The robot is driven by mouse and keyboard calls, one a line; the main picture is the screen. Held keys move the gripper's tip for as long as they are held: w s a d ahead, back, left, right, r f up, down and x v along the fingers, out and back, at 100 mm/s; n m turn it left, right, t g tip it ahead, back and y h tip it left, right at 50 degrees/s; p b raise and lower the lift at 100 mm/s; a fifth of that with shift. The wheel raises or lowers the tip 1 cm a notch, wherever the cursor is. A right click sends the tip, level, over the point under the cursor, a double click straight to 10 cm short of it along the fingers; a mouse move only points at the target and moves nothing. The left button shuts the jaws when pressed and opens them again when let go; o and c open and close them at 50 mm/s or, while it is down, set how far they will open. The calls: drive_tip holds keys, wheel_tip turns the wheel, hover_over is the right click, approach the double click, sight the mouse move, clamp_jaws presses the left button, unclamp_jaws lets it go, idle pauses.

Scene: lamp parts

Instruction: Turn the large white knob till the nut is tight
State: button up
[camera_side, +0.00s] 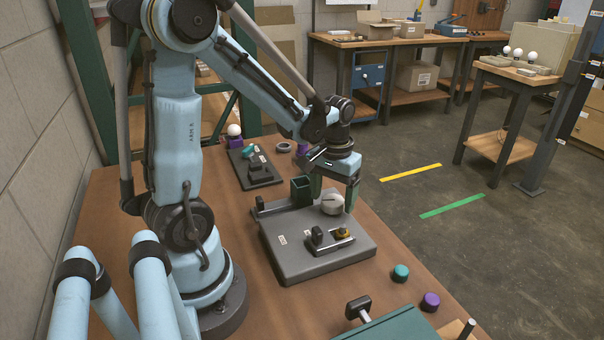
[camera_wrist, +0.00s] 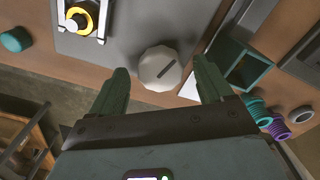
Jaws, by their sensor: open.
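The large white knob (camera_side: 332,203) sits on the grey base plate (camera_side: 300,262), towards its far right side. In the wrist view my gripper (camera_wrist: 163,78) is open, and gaps show between each finger and the knob. I cannot make out a nut; any thread under the knob is hidden.
A green square open box (camera_side: 301,191) stands left of the knob. A bracket with a yellow ring (camera_side: 342,233) sits at the plate's front. A teal cap (camera_side: 401,272) and a purple cap (camera_side: 431,301) lie on the wooden bench to the right. A dark tray (camera_side: 256,178) lies behind.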

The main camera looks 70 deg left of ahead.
sight(333, 200)
wheel_tip(333, 200, up, 12)
drive_tip(key=shift+f, duration=0.25)
idle(0.3)
wheel_tip(333, 200, down, 12)
drive_tip(key=m, duration=0.2)
drive_tip(key=shift+w+f+m, duration=0.1)
drive_tip(key=shift+f+m, duration=0.1)
drive_tip(key=shift+m, duration=0.1)
idle(0.7)
drive_tip(key=c, duration=1)
drive_tip(key=shift+m, duration=0.9)
drive_tip(key=shift+c, duration=0.2)
